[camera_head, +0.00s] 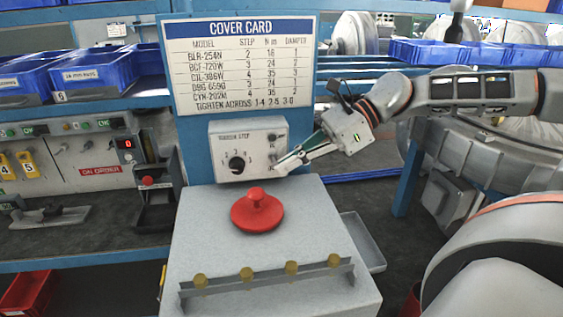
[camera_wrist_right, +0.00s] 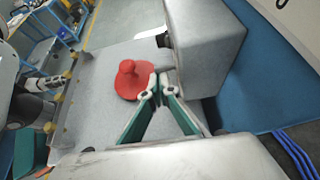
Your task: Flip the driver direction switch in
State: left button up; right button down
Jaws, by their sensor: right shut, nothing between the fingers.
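A grey control box (camera_head: 222,161) marked TORSION STEP stands at the back of the grey bench top and carries a black rotary knob (camera_head: 237,165). A small switch (camera_head: 272,137) sits on its right side; its position is too small to read. My right gripper (camera_head: 281,169) is shut and empty, its tips close to the box's lower right front; I cannot tell whether they touch. In the right wrist view, its tips (camera_wrist_right: 153,87) overlap the view of a red knobbed cover, and the box (camera_wrist_right: 205,45) is beside them. A jointed grey shape, perhaps my left gripper (camera_wrist_right: 38,84), shows at the left.
The red knobbed cover (camera_head: 257,212) lies on the bench top (camera_head: 205,238). A metal rail (camera_head: 265,286) with several brass pieces runs along the front. A cover card (camera_head: 240,65) stands behind the box. A driver panel (camera_head: 75,160) is at the left.

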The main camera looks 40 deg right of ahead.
jog(key=shift+s+r, duration=0.2)
jog(key=shift+r, duration=0.1)
